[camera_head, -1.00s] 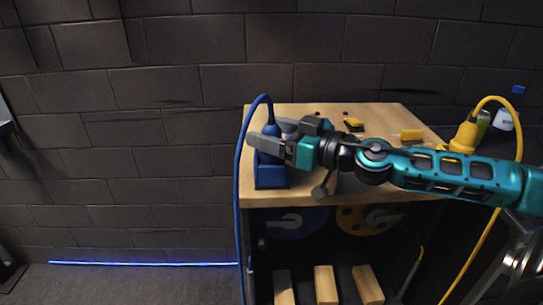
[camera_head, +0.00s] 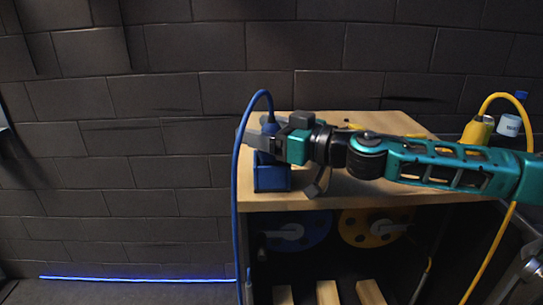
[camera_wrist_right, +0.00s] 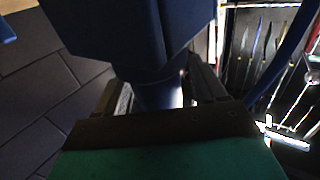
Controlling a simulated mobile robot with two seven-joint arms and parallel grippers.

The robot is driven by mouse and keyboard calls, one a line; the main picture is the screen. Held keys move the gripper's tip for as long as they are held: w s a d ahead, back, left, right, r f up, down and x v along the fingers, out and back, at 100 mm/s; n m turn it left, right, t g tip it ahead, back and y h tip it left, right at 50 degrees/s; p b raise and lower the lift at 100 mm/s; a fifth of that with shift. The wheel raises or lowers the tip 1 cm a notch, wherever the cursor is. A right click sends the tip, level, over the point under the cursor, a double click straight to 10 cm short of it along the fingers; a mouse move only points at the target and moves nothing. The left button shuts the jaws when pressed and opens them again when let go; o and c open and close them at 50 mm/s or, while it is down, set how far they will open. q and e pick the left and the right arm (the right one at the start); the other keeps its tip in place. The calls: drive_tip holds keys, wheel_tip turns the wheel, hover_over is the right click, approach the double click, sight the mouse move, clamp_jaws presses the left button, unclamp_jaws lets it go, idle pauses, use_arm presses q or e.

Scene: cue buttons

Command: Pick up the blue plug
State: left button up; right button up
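The blue plug (camera_head: 269,126) stands upright at the blue socket box (camera_head: 272,180), near the left front corner of the wooden table top. A blue cable arches from the plug's top and hangs down left. My right gripper (camera_head: 262,135) reaches in from the right with its fingers on either side of the plug. In the right wrist view the fingers (camera_wrist_right: 160,92) lie close against both sides of a blue neck, with a wide blue body above it. The plug's lower end is hidden behind the gripper, so I cannot tell whether it is seated. My left gripper is out of view.
A yellow plug (camera_head: 477,130) with a yellow cable and a white bottle (camera_head: 510,126) stand at the right. My right arm covers much of the table top (camera_head: 395,118). Blue and yellow reels (camera_head: 372,229) sit on the shelf below. A brick wall stands behind.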

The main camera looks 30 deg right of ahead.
clamp_jaws()
idle(0.5)
drive_tip(key=shift+r, duration=0.15)
